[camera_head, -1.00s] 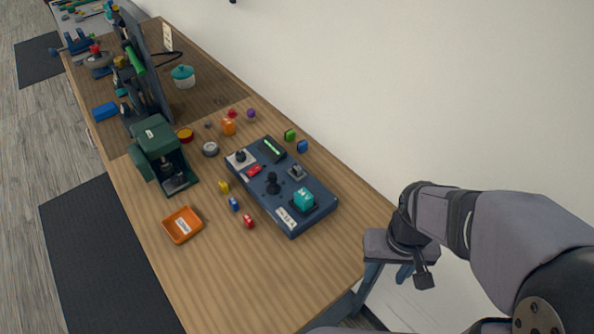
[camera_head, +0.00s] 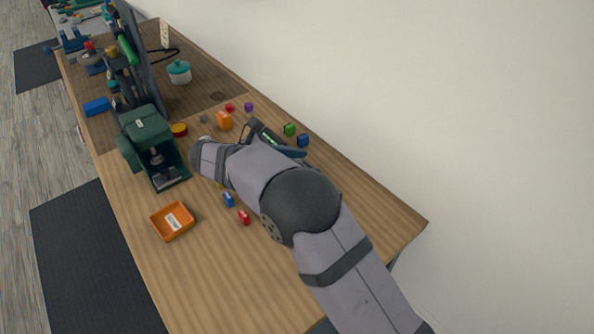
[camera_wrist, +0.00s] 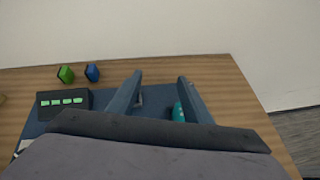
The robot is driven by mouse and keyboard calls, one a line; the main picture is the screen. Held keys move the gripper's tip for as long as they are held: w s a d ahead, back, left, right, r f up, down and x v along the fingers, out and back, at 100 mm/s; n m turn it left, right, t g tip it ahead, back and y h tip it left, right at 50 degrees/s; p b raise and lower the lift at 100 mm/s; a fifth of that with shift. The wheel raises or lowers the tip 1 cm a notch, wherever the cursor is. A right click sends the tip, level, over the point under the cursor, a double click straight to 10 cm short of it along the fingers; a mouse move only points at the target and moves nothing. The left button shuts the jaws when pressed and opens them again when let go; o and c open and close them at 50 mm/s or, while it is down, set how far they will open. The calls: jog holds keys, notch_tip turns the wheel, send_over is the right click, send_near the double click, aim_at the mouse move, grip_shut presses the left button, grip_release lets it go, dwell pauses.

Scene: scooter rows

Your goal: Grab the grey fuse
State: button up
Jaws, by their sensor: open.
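My gripper (camera_wrist: 160,77) is open, its two fingers reaching out over the dark blue panel (camera_wrist: 40,126) in the wrist view. A small grey piece (camera_wrist: 139,100) shows on the panel beside the left finger, partly hidden by it; I cannot tell for sure that it is the grey fuse. Nothing is visibly held between the fingers. A teal block (camera_wrist: 177,112) shows partly behind the right finger. In the head view my arm covers most of the panel, and one dark finger (camera_head: 290,152) shows near its far edge.
A green block (camera_head: 289,129) and a blue block (camera_head: 303,140) stand behind the panel, near the wall. A green machine (camera_head: 152,148) and an orange tray (camera_head: 172,221) stand to the left. Small blue (camera_head: 228,200) and red (camera_head: 244,217) pieces lie in front.

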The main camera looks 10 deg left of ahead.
aim_at(295, 161)
jog(key=a+n+t, duration=0.1)
jog(key=a, duration=0.1)
jog(key=a+n+t, duration=0.1)
jog(key=a, duration=0.2)
jog(key=shift+a+f, duration=0.1)
jog(key=shift+f, duration=0.05)
jog(key=a, duration=0.1)
jog(key=f, duration=0.1)
jog(key=a, duration=0.1)
jog(key=shift+s+a+f+n+t, duration=0.15)
jog(key=shift+s+a+n+t, duration=0.15)
jog(key=shift+s+n, duration=0.1)
jog(key=shift+x, duration=1.2)
jog(key=p+x, duration=0.2)
jog(key=x, duration=0.2)
jog(key=shift+w+a+p, duration=0.1)
jog(key=shift+w+p, duration=0.1)
jog(key=shift+p, duration=0.15)
jog(key=shift+w+d+f, duration=0.15)
jog(key=shift+w+d, duration=0.15)
jog(key=shift+w, duration=0.05)
jog(key=c, duration=1.1)
